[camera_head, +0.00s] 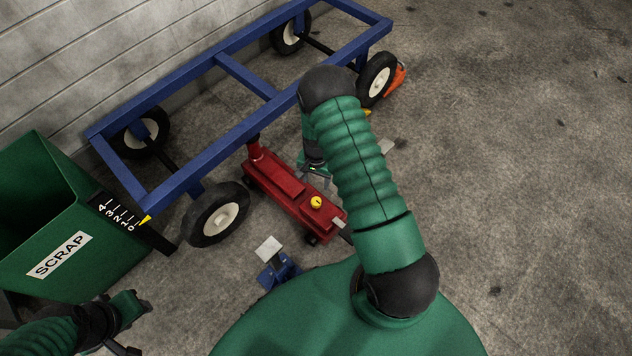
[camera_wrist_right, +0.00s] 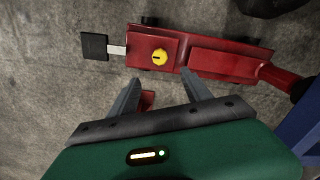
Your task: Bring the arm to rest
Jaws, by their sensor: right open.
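My right arm reaches forward in the head view, bent at a dark elbow. Its gripper (camera_head: 316,172) is partly hidden behind the forearm, over the red floor jack (camera_head: 285,190). In the right wrist view the two grey fingers (camera_wrist_right: 160,92) stand apart with nothing held between them. The red jack (camera_wrist_right: 225,62) with its yellow knob (camera_wrist_right: 160,57) lies beyond the fingertips. A small red piece shows between the fingers. My left gripper (camera_head: 128,308) is at the lower left, near the scrap bin; its fingers are not clear.
A blue wheeled frame (camera_head: 240,75) stands along the wall, above the jack's far end. The green scrap bin (camera_head: 100,260) is at the left. A small blue stand (camera_head: 280,272) is in front of my body. An orange wedge (camera_head: 397,80) sits by a wheel. Floor at right is clear.

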